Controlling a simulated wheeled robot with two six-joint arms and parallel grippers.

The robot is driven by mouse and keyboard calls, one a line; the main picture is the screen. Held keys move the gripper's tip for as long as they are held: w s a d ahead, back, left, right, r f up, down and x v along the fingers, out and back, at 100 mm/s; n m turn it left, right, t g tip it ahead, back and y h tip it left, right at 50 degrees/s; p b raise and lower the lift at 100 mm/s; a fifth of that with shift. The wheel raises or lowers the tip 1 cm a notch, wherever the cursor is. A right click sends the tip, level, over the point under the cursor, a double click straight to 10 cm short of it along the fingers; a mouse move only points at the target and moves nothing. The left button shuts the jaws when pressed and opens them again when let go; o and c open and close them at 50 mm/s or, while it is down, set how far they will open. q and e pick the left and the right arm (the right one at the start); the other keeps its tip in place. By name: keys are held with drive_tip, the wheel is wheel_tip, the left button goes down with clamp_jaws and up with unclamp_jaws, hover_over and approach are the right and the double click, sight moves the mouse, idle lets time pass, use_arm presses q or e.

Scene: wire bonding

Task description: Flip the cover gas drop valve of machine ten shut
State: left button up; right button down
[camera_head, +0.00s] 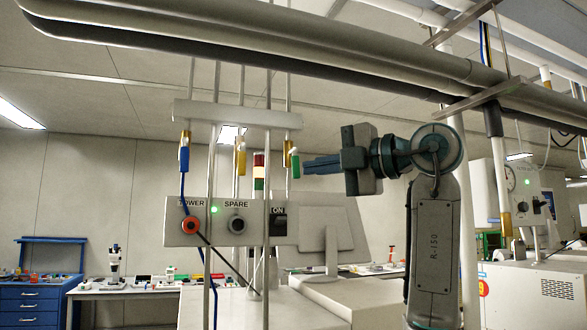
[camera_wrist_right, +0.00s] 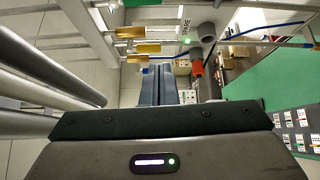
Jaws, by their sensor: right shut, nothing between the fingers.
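Three drops with coloured handles hang from the rail above a grey panel: a blue handle (camera_head: 184,160), a yellow handle (camera_head: 241,160) and a green handle (camera_head: 295,165). The handles hang roughly along their pipes. No machine number or gas label is readable, so I cannot tell which is the cover gas valve. My right gripper (camera_head: 308,165) is shut and empty, its fingers pointing left, just right of the green handle; contact cannot be told. In the right wrist view its fingers (camera_wrist_right: 155,70) lie together below brass valve bodies (camera_wrist_right: 138,48). My left gripper is not in view.
The grey panel (camera_head: 178,233) has a red plug, a switch and a green light. Thin vertical rods stand in front of it. A signal tower (camera_head: 259,170) and a monitor (camera_head: 320,230) are behind. A thick pipe (camera_head: 250,40) crosses overhead. Another drop (camera_head: 502,190) hangs at right.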

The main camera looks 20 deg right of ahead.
sight(298, 169)
drive_tip(key=shift+s+d+r+m+h, duration=0.4)
drive_tip(key=shift+s+d+r+h, duration=0.1)
drive_tip(key=shift+r, duration=0.1)
drive_tip(key=shift+w+a, duration=0.1)
drive_tip(key=shift+w, duration=0.1)
drive_tip(key=w+p, duration=0.2)
drive_tip(key=w, duration=0.1)
drive_tip(key=w+a+p, duration=0.1)
drive_tip(key=w+p, duration=0.1)
drive_tip(key=w, duration=0.1)
drive_tip(key=w+a+p, duration=0.1)
drive_tip(key=w+p, duration=0.1)
drive_tip(key=shift+w+a, duration=0.1)
drive_tip(key=shift+w, duration=0.3)
drive_tip(key=shift+w+f, duration=0.1)
drive_tip(key=shift+d, duration=0.3)
